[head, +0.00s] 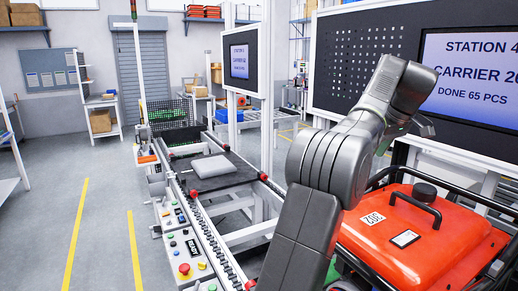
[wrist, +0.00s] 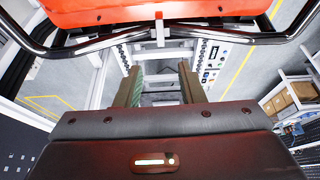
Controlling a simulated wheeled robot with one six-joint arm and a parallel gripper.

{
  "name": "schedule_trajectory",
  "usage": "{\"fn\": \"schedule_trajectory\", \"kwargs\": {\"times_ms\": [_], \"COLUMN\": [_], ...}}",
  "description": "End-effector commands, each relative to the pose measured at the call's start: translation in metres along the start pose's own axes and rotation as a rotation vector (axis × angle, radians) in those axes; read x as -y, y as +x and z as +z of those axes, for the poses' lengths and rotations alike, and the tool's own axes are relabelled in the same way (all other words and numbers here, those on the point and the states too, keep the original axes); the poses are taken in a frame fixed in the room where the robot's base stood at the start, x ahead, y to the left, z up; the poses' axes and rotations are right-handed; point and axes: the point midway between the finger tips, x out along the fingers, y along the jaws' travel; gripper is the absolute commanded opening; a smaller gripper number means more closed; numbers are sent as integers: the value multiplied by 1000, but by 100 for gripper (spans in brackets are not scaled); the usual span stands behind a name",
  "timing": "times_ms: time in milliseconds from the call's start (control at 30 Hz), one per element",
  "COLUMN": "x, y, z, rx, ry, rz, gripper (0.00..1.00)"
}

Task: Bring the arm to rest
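My arm rises from the bottom of the head view and bends over to the right, its upper link raised in front of the station screen. My gripper (wrist: 161,78) shows in the wrist view with its two fingers well apart and nothing between them. In the head view my gripper is mostly hidden behind the arm; only a small part shows. An orange machine (head: 420,234) marked 302, in a black tubular frame, stands at the lower right, below the arm's end. Its orange edge (wrist: 150,12) and black frame bar (wrist: 225,38) cross the top of the wrist view, apart from the fingers.
A pallet conveyor (head: 205,225) runs away on the left, carrying a dark pallet (head: 232,180) with a grey block (head: 213,167). Control boxes (head: 185,254) line its left side. The station screen (head: 466,80) stands close behind the arm. Floor with yellow lines (head: 75,235) is clear at left.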

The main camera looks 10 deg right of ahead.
Motion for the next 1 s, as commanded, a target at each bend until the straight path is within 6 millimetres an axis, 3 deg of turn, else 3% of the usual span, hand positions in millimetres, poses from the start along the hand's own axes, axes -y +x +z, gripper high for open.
{"fn": "schedule_trajectory", "kwargs": {"times_ms": [267, 700, 1000], "x": [1, 1, 0], "y": [26, 109, 138], "z": [0, 0, 0], "rx": [1, 3, 1], "ry": [0, 1, 1], "rz": [-3, -4, -2], "gripper": [35, 35, 35]}}
